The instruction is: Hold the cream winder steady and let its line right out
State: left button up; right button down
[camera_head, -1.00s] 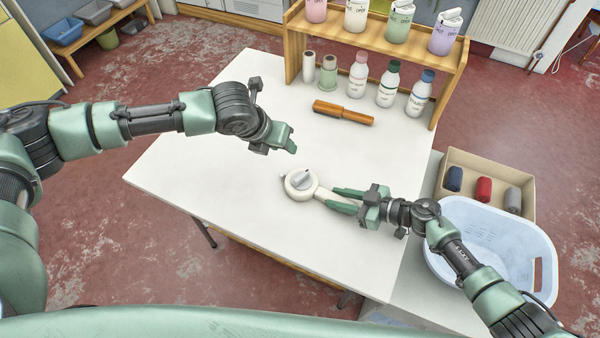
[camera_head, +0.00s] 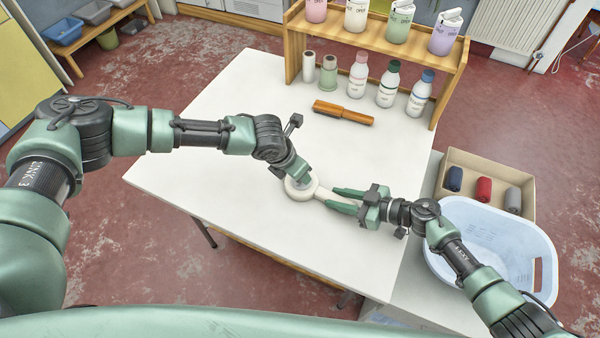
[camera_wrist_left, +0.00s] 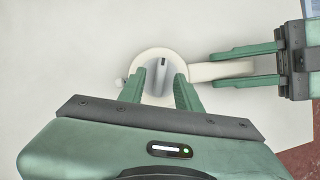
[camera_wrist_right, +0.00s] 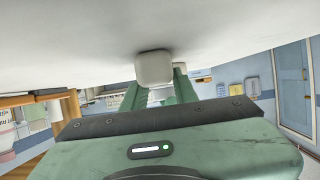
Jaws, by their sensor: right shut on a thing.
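The cream winder (camera_head: 301,194) lies on the white table, a round body with a straight handle pointing right. In the left wrist view its round body (camera_wrist_left: 142,66) carries a grey knob (camera_wrist_left: 158,77), and a small pale tab (camera_wrist_left: 119,82) sticks out at its left side. My right gripper (camera_head: 331,197) is shut on the handle, whose pale end (camera_wrist_right: 153,68) shows in the right wrist view. My left gripper (camera_wrist_left: 157,88) is over the round body, fingers apart on either side of the knob. In the head view the left gripper partly hides the knob.
A pale blue basket (camera_head: 490,215) and a box of rolls (camera_head: 484,162) are at the right. The table's left part is clear.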

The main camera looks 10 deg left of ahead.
pick_arm(q)
jog(key=shift+w+d+f, duration=0.15)
jog(key=shift+f, duration=0.4)
grip_shut()
